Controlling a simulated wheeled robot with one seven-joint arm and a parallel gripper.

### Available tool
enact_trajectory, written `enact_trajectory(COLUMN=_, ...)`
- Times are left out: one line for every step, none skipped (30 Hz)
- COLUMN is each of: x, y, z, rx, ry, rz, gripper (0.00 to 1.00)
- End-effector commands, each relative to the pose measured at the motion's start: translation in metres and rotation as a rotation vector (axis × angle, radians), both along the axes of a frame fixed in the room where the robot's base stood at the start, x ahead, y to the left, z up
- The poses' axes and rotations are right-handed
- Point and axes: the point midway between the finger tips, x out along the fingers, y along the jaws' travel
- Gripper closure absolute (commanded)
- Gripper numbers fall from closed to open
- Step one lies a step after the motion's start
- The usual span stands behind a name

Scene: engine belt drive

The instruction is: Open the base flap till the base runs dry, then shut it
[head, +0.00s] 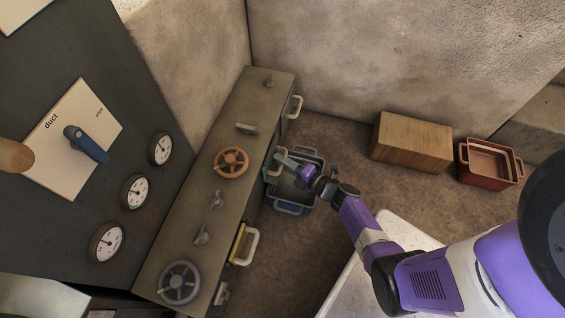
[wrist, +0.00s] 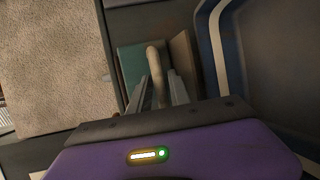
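A row of flaps with pale handles runs along the front of the long grey bench. A teal flap (head: 271,163) is at the middle, beside my gripper (head: 282,160). In the wrist view the teal flap (wrist: 132,65) shows behind a pale handle (wrist: 155,65). My gripper (wrist: 159,88) has one finger on each side of that handle, close against it, and looks shut on it. How far the flap stands open is hard to tell. A grey-blue tub (head: 291,208) stands on the floor below my gripper; its inside looks dark. No label on the flap is readable.
A yellow flap (head: 238,244) with a pale handle is nearer along the bench. Handwheels (head: 231,162) and small levers sit on top. Gauges (head: 135,191) and a blue lever (head: 86,144) are on the left panel. A wooden box (head: 412,142) and red tub (head: 487,165) stand right.

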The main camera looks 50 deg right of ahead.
Motion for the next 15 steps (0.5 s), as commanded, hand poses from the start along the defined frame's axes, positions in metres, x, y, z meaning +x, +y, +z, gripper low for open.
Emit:
enact_trajectory(x=0.0008, y=-0.0002, z=-0.0004, rx=0.001, ry=0.000, rz=0.000, gripper=0.77)
enact_trajectory(x=0.0010, y=-0.0002, z=-0.0004, rx=0.001, ry=0.001, rz=-0.001, gripper=0.77)
enact_trajectory(x=0.0011, y=-0.0002, z=-0.0003, rx=0.001, ry=0.001, rz=-0.001, gripper=0.77)
enact_trajectory(x=0.0010, y=-0.0001, z=-0.0002, rx=0.001, ry=0.001, rz=-0.001, gripper=0.77)
enact_trajectory(x=0.0009, y=-0.0001, z=-0.0002, rx=0.001, ry=0.001, rz=-0.001, gripper=0.77)
enact_trajectory(x=0.0009, y=0.0000, z=-0.0001, rx=0.001, ry=0.001, rz=-0.001, gripper=0.77)
enact_trajectory(x=0.0009, y=0.0000, z=-0.0002, rx=0.001, ry=0.001, rz=0.000, gripper=0.77)
enact_trajectory(x=0.0008, y=0.0000, z=0.0000, rx=0.001, ry=0.001, rz=-0.001, gripper=0.81)
enact_trajectory(x=0.0008, y=0.0000, z=-0.0001, rx=0.001, ry=0.001, rz=0.000, gripper=0.88)
enact_trajectory(x=0.0008, y=0.0000, z=-0.0001, rx=0.001, ry=0.000, rz=0.000, gripper=0.94)
enact_trajectory(x=0.0008, y=0.0001, z=-0.0002, rx=0.001, ry=0.000, rz=0.000, gripper=1.00)
enact_trajectory(x=0.0007, y=0.0001, z=-0.0001, rx=0.001, ry=0.000, rz=0.000, gripper=1.00)
enact_trajectory(x=0.0007, y=0.0001, z=-0.0001, rx=0.001, ry=0.000, rz=0.000, gripper=1.00)
enact_trajectory(x=0.0007, y=0.0001, z=-0.0002, rx=0.001, ry=0.001, rz=0.000, gripper=1.00)
enact_trajectory(x=0.0006, y=0.0001, z=-0.0002, rx=0.001, ry=0.001, rz=0.000, gripper=1.00)
